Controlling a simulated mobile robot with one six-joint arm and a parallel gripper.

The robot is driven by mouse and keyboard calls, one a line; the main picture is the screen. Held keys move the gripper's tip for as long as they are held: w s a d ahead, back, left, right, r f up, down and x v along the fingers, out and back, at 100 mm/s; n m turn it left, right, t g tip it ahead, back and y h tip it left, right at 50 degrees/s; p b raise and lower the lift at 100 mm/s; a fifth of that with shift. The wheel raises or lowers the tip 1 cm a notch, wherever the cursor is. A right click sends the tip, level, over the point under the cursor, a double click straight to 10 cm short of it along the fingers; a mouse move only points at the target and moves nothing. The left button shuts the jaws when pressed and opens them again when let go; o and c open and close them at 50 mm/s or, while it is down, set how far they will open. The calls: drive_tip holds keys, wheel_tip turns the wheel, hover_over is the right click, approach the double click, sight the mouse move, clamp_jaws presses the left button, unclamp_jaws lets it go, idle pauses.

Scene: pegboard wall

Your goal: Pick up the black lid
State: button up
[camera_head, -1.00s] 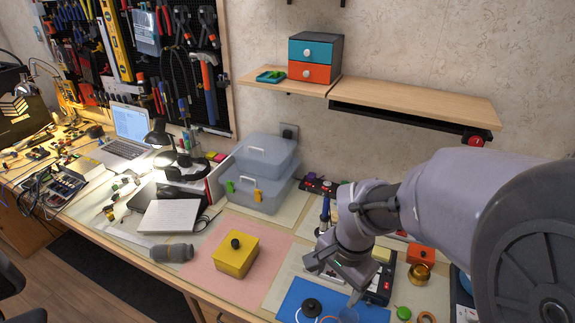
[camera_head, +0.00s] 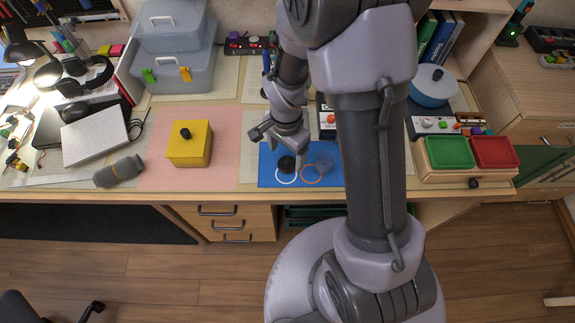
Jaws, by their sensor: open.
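The black lid (camera_head: 287,164) is a small dark disc lying on a blue mat (camera_head: 268,176), at the upper edge of a white ring (camera_head: 286,180). My gripper (camera_head: 278,146) is open and empty, just above and behind the lid in the picture. A gap seems to show between the fingers and the lid, but the exact height is hard to judge. A clear cup (camera_head: 325,159) stands on the mat to the right of the lid, near an orange ring (camera_head: 311,175).
A yellow box (camera_head: 189,148) with a black knob stands left on a pink sheet (camera_head: 225,170). A grey roll (camera_head: 118,172) lies farther left. Green (camera_head: 449,152) and red (camera_head: 494,152) trays are at right. Clear bins (camera_head: 175,65) stand behind. The pink sheet's right part is free.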

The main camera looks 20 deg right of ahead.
sight(288, 161)
drive_tip(key=f+b, duration=0.1)
drive_tip(key=f, duration=0.3)
drive_tip(key=shift+d+b, duration=0.2)
drive_tip(key=shift+b, duration=0.15)
drive_tip(key=shift+r, duration=0.1)
drive_tip(key=c, duration=1.4)
